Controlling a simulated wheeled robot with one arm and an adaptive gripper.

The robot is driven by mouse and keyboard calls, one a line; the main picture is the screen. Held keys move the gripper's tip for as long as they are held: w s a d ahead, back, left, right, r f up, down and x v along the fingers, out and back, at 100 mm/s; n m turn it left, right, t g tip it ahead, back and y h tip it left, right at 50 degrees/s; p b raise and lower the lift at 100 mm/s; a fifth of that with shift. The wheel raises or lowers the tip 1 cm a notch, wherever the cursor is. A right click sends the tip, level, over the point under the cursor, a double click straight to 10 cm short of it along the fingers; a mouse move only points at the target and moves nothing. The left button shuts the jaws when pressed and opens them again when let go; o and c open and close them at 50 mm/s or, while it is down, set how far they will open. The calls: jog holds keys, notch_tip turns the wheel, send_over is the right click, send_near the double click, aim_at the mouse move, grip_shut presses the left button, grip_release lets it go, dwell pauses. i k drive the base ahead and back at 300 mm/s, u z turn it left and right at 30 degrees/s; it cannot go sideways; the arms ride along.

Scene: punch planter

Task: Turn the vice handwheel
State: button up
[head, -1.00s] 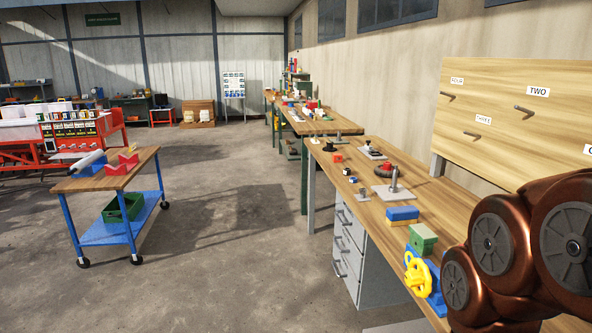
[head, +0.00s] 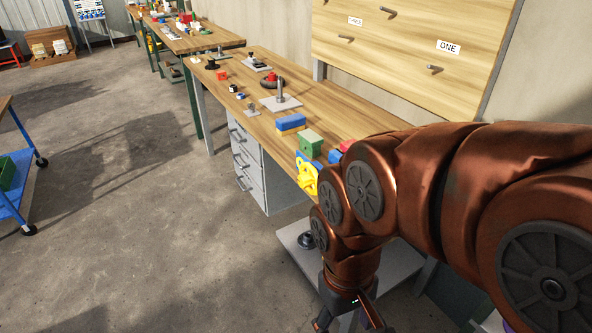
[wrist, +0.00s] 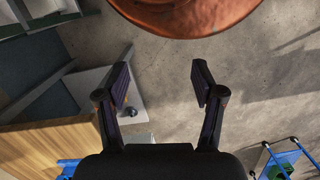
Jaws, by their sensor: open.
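The yellow handwheel (head: 306,178) is on the near front edge of the wooden workbench, on a blue vice (head: 335,157) partly hidden by my arm. A green block (head: 311,142) sits just behind the wheel. My gripper (head: 348,322) is at the bottom of the head view, below and right of the wheel and apart from it. In the wrist view my gripper (wrist: 161,82) is open, with nothing between its fingers. A blue piece shows at the lower left there; I cannot tell if it is the vice.
The workbench (head: 345,105) carries a blue and yellow block (head: 291,124) and a post on a plate (head: 281,98). A grey drawer unit (head: 246,165) stands beneath. A low grey shelf (head: 302,257) lies near my arm. A blue cart (head: 22,190) is at left; the floor between is clear.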

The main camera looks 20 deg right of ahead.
aim_at(305, 179)
jog(key=z, duration=1.7)
jog(key=k, duration=1)
jog(key=u, duration=1.6)
jog(key=i, duration=0.5)
jog(key=z, duration=0.05)
